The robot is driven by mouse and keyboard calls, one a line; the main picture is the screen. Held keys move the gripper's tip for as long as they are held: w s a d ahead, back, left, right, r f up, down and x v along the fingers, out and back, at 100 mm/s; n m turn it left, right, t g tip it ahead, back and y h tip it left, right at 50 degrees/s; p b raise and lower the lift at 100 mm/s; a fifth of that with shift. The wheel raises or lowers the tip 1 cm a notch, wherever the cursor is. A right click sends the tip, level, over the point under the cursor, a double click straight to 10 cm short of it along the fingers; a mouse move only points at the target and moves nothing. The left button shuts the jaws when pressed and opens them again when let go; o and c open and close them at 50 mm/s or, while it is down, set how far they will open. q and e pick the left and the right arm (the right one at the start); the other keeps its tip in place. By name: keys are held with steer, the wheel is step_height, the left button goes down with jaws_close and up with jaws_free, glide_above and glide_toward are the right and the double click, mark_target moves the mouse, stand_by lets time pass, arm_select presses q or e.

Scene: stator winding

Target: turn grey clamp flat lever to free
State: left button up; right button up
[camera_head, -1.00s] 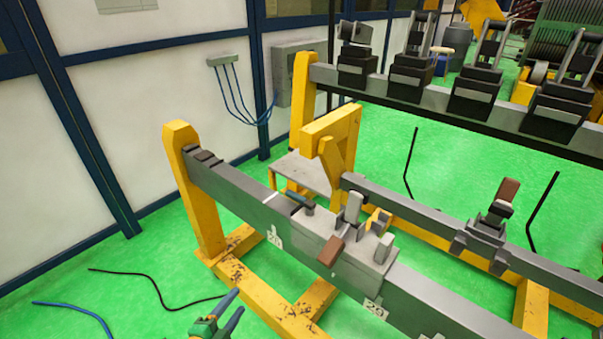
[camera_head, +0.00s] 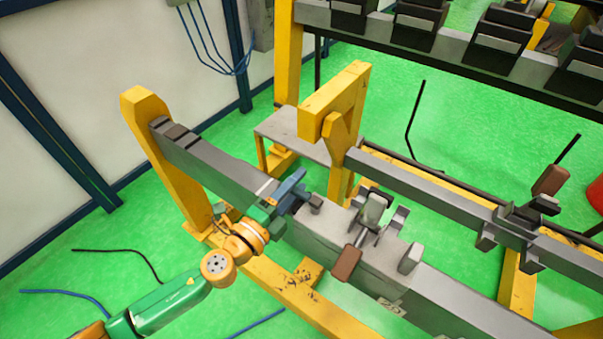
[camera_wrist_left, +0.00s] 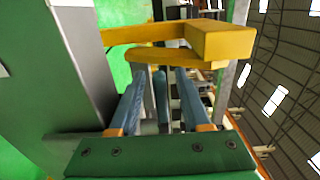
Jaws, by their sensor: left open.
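The grey clamp block (camera_head: 325,235) sits on the long grey beam. A short dark grey lever (camera_head: 316,201) shows at its left end, partly hidden by my left gripper (camera_head: 296,188). The gripper's blue fingers reach over the beam right beside this lever. In the left wrist view the left gripper (camera_wrist_left: 161,75) is open, with a blue-grey bar (camera_wrist_left: 161,92) showing between its fingers. I cannot tell if the fingers touch it. A second clamp lever with a brown grip (camera_head: 347,263) leans toward the front, to the right of the gripper. My right gripper is not in view.
A yellow post with an arm (camera_head: 335,95) rises just behind the beam. A grey side table (camera_head: 290,133) stands behind it. A second beam with a clamp (camera_head: 515,222) runs at the right.

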arm_select(q)
steer(key=shift+x, duration=1.05)
jaws_close()
stand_by(0.7)
